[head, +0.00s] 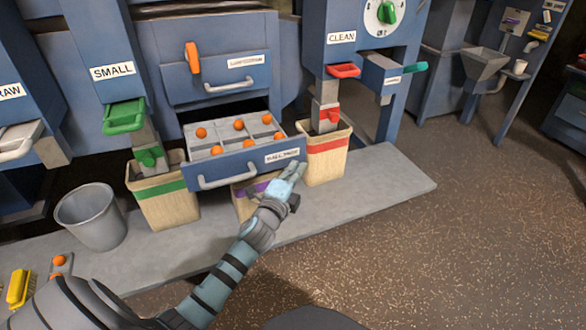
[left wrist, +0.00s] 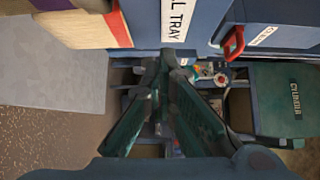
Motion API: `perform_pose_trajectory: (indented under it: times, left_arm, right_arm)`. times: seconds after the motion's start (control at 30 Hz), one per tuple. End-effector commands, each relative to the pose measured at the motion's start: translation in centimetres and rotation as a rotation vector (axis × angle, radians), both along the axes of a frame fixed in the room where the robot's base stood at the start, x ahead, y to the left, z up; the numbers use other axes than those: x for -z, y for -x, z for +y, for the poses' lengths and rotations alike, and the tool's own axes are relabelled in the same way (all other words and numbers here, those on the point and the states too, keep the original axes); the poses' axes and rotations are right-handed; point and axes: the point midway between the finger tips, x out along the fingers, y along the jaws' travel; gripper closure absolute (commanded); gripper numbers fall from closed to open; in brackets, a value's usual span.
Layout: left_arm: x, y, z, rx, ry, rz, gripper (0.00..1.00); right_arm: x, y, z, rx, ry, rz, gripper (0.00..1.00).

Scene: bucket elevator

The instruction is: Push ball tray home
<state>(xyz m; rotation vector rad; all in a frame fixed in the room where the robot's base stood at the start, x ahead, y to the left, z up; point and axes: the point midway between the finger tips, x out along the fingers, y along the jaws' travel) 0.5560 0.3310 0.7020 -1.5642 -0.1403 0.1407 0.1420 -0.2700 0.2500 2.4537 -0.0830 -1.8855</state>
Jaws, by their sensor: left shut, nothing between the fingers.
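The ball tray (head: 240,167) is a blue drawer with a grey handle (head: 228,183), pulled out of the blue machine. Its sectioned inside holds several orange balls (head: 239,124). My left gripper (head: 297,168) is shut and empty at the right end of the tray's front, just below the label. In the left wrist view its fingertips (left wrist: 167,54) are together by the edge of the tray front (left wrist: 147,22), which carries part of the label. I cannot tell whether they touch. My right gripper is not in view.
A red-striped bin (head: 326,160) stands close to the right of the tray, and a green-striped bin (head: 165,205) to the left. A purple-marked bin (head: 242,207) is partly hidden below the tray. A grey bucket (head: 92,217) stands further left. The floor at right is clear.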

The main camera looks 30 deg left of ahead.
Motion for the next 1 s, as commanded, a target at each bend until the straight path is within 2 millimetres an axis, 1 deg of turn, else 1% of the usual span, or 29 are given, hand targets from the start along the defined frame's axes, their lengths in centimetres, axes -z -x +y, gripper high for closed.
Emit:
perform_pose_trajectory:
  times: [0.1, 0.2, 0.67, 0.77, 0.87, 0.97, 1.0]
  left_arm:
    - [0.1, -0.8, 1.1, 0.001, 0.000, -0.001, 1.00]
    - [0.1, -1.0, 1.5, 0.000, 0.000, 0.000, 1.00]
    - [0.0, -1.1, 1.9, 0.000, 0.000, 0.000, 1.00]
    - [0.1, -1.3, 2.5, -0.001, -0.001, 0.001, 1.00]
    - [0.1, -1.6, 3.7, -0.003, -0.001, 0.001, 1.00]
    - [0.0, -2.3, 5.1, -0.004, -0.002, 0.002, 1.00]
    - [0.0, -2.8, 5.6, -0.001, -0.001, 0.004, 1.00]
  right_arm:
    - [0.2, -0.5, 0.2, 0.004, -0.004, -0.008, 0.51]
    - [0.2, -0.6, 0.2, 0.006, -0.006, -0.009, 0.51]
    - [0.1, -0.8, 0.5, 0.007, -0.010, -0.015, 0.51]
    - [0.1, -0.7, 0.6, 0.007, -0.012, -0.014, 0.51]
    - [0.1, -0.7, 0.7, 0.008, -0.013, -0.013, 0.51]
    - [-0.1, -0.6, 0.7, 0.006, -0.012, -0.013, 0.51]
    - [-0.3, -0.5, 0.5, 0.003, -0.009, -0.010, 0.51]
